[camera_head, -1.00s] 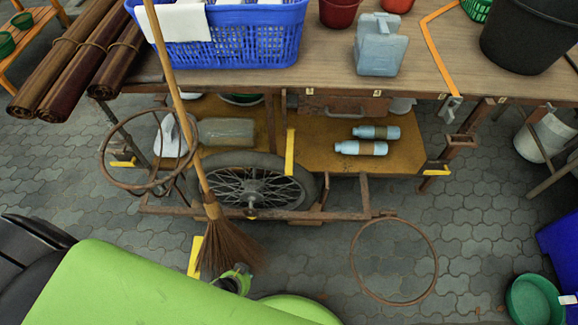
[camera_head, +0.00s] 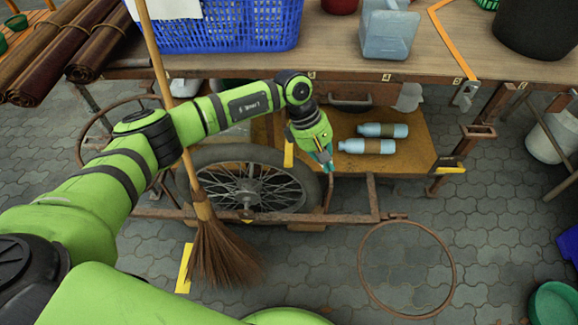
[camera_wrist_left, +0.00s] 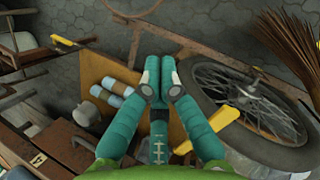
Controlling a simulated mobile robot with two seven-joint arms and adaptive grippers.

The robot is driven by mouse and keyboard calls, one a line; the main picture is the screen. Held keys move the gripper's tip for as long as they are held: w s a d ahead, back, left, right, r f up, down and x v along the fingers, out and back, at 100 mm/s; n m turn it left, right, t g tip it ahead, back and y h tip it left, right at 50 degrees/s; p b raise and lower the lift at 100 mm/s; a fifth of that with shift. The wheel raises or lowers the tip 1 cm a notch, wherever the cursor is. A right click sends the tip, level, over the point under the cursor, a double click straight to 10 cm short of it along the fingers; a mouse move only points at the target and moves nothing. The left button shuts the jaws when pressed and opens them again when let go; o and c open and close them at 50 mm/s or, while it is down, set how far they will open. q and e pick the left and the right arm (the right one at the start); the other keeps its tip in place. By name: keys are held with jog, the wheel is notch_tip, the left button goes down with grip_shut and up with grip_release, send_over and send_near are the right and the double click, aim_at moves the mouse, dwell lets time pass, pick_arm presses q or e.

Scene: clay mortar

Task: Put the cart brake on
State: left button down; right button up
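The cart's spoked wheel (camera_head: 250,190) stands under the tabletop, behind a rusty frame rail (camera_head: 290,217). A short rusty upright rod (camera_head: 328,192) rises from this rail just right of the wheel; it may be the brake lever. A yellow bar (camera_head: 289,153) stands at the wheel's upper right and shows in the left wrist view (camera_wrist_left: 212,127). My left gripper (camera_head: 328,163) points down over the rod's upper end. In the left wrist view its teal fingertips (camera_wrist_left: 158,78) are together, with nothing seen between them. Contact with the rod cannot be told. My right gripper is out of view.
A broom (camera_head: 213,245) leans in front of the wheel, beside my left arm. Two bottles (camera_head: 366,146) lie on the yellow lower shelf (camera_head: 400,168). A rusty ring (camera_head: 407,262) sticks out from the frame at the right. A blue basket (camera_head: 240,28) stands on the tabletop.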

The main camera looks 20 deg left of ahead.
aim_at(289, 156)
pick_arm(q)
jog(key=w+a+r+m+y, duration=0.1)
jog(key=a+y, duration=0.1)
jog(key=a, duration=0.1)
jog(key=w+a+m+t+y, duration=0.1)
jog(key=a+m+y, duration=0.1)
jog(key=a, duration=0.1)
jog(key=w+a+r+m+y+b, duration=0.1)
jog(key=a+y, duration=0.1)
jog(key=a, duration=0.2)
jog(key=shift+w+a+r+m+t, duration=0.1)
jog(key=shift+w+r+m+t, duration=0.05)
jog(key=shift+r+m+t, duration=0.25)
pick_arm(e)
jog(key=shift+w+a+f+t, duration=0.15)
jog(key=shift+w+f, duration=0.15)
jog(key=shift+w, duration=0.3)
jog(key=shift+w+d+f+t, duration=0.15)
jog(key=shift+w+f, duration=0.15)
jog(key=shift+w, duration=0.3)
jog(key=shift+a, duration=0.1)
